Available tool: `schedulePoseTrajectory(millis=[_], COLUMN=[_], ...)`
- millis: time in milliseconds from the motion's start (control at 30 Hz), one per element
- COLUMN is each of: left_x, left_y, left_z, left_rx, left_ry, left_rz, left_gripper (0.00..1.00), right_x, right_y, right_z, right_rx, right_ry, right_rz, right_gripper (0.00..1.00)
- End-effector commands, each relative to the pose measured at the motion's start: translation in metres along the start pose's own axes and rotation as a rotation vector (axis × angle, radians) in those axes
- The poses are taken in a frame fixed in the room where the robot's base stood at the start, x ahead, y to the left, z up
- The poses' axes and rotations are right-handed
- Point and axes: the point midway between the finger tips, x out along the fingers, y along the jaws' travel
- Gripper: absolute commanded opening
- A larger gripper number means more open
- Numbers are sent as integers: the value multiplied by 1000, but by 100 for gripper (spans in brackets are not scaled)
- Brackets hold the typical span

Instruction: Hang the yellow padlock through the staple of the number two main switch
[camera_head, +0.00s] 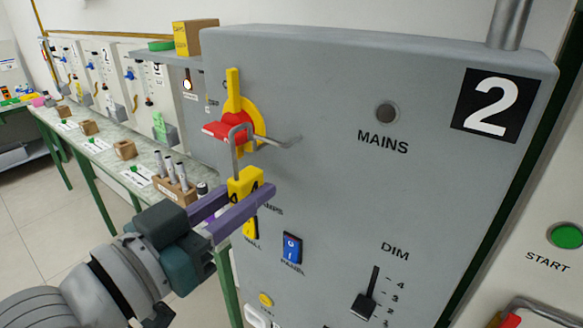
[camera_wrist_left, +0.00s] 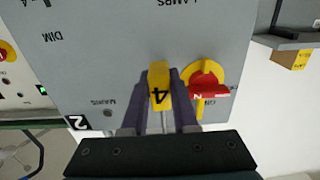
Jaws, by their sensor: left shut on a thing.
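The yellow padlock (camera_head: 245,181), marked 4, is held upright between the purple fingers of my left gripper (camera_head: 248,189). It also shows in the left wrist view (camera_wrist_left: 159,85). Its open-topped view in the head camera shows a grey shackle (camera_head: 234,150) rising in front of the main switch. The switch has a red handle (camera_head: 214,129) on a yellow disc (camera_head: 257,124), also in the wrist view (camera_wrist_left: 209,91). A metal staple (camera_head: 287,143) sticks out beside it. Shackle and staple overlap in the picture; I cannot tell whether one passes through the other. My right gripper is out of view.
The grey cabinet (camera_head: 330,90) bears a 2 plate (camera_head: 497,105), a blue panel switch (camera_head: 291,248) and a dimmer slider (camera_head: 366,300). At left, a bench (camera_head: 105,158) holds a wooden block of markers (camera_head: 174,190). A yellow box (camera_head: 187,38) stands on a shelf behind.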

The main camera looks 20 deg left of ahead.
Motion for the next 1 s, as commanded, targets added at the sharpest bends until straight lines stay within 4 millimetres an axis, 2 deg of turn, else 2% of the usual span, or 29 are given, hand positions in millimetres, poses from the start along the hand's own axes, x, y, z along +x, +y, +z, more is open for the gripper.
schedulePoseTrajectory(millis=[467, 700, 1000], left_x=[43, 42, 42], left_y=[0, 0, 0], left_z=[1, 17, 20], left_rx=[1, 0, 0], left_ry=[3, 0, 1], left_rz=[0, 0, 0], left_gripper=[0, 0, 0], right_x=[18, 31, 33], right_y=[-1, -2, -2], right_z=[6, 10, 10], right_rx=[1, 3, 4], right_ry=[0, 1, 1], right_rz=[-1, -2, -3], right_gripper=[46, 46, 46])
